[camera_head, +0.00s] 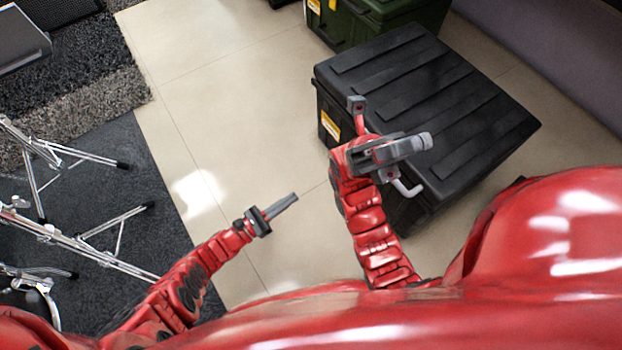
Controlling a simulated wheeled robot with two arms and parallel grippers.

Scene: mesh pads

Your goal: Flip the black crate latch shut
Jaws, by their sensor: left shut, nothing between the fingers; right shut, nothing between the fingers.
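The black crate (455,95) stands on the floor at right of centre, its ribbed lid lying down on the body. A yellow and white label (330,126) is on its left side. I cannot make out its latch clearly; my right arm covers part of the near left side. My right gripper (424,142) appears over the crate's near left edge, shut and empty, pointing right; I cannot tell whether it touches the crate. My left gripper (293,198) is shut and empty over the bare floor, left of the crate and apart from it.
A dark green crate (385,18) stands right behind the black one. Chrome stand legs (75,240) are on a dark mat (150,250) at the left, near my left arm. The tiled floor (230,90) between mat and crates is clear. A grey wall or panel (560,50) is at upper right.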

